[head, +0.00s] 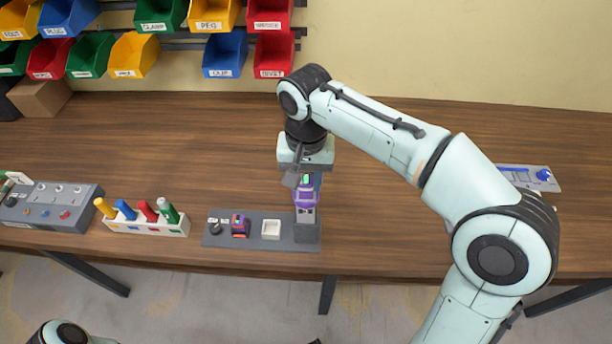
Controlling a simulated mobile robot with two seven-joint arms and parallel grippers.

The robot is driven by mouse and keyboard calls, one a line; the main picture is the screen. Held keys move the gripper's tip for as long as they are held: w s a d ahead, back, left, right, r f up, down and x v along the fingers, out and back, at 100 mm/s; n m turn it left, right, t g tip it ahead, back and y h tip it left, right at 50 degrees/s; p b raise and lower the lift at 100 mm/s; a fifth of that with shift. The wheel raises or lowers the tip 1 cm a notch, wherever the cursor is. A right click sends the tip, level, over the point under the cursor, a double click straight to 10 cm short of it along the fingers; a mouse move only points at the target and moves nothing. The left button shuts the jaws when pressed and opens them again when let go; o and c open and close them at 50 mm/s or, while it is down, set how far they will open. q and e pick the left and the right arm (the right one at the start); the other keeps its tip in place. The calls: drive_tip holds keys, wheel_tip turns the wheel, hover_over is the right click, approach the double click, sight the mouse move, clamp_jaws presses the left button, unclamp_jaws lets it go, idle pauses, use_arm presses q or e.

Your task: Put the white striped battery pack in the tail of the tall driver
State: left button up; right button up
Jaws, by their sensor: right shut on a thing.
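A tall purple driver (306,196) with a small green patch near its top stands upright at the right end of a grey stand (262,243). My right gripper (304,178) comes down on its upper end from above. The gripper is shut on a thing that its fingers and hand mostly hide. I cannot make out a white striped battery pack there, nor whether the held thing is seated in the driver's tail. My left gripper is out of view.
The stand also carries a dark round part (214,227), a shorter purple piece with red (239,226) and a white square holder (271,229). A white rack (146,228) with coloured cylinders and a grey control box (50,207) stand left. A panel (528,177) lies right.

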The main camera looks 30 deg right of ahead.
drive_tip(key=shift+f+b, duration=0.4)
drive_tip(key=shift+f, duration=0.3)
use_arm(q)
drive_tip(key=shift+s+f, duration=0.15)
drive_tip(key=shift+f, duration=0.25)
use_arm(e)
drive_tip(key=o, duration=1)
drive_tip(key=shift+r, duration=0.1)
drive_tip(key=shift+r, duration=0.1)
use_arm(q)
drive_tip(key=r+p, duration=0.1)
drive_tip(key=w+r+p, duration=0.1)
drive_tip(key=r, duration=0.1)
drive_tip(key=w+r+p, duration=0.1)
drive_tip(key=p, duration=0.1)
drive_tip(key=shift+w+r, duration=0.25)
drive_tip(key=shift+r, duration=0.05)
use_arm(e)
wheel_tip(320, 180, up, 13)
drive_tip(key=shift+r, duration=0.1)
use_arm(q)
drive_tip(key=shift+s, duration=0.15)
